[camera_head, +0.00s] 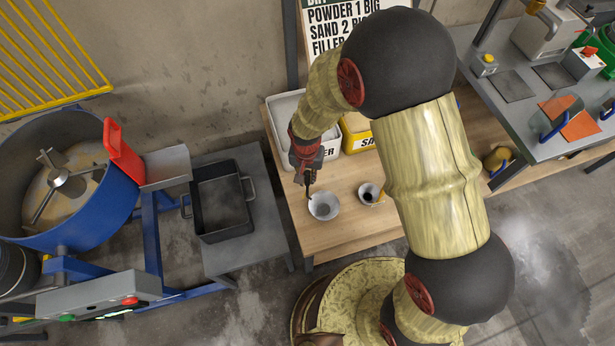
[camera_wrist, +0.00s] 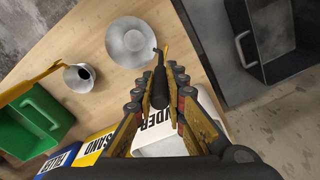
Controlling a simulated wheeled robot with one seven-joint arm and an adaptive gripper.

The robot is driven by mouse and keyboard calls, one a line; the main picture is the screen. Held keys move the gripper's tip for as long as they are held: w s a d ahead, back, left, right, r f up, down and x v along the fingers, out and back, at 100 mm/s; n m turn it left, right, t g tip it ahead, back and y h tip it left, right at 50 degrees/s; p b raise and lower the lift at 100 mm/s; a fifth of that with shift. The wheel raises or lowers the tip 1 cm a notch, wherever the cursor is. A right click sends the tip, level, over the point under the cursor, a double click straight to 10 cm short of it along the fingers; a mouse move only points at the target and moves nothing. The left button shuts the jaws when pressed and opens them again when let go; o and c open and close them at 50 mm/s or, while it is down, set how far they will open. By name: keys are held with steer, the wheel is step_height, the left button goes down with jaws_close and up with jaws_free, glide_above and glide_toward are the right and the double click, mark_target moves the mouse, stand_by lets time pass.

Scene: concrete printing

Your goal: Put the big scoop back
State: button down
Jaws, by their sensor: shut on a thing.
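The big scoop has a round grey metal bowl (camera_head: 323,206) and a dark handle. My gripper (camera_head: 308,178) is shut on the handle, above the front left of the wooden table. In the wrist view the dark handle lies between the fingers of my gripper (camera_wrist: 160,88), and the scoop's bowl (camera_wrist: 128,42) extends ahead of them over the table. I cannot tell whether the bowl touches the tabletop. A smaller scoop (camera_head: 369,193) with a yellow handle lies to its right; the smaller scoop also shows in the wrist view (camera_wrist: 76,78).
A white powder bin (camera_head: 285,108) and a yellow sand bin (camera_head: 358,141) stand at the table's back. The wrist view also shows a blue filler bin (camera_wrist: 62,160) and a green bin (camera_wrist: 50,118). A black tray (camera_head: 225,230) and blue mixer (camera_head: 95,218) stand left.

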steer(key=shift+f, duration=0.1)
steer(key=c, duration=1.9)
jaws_free()
steer(key=shift+o, duration=0.4)
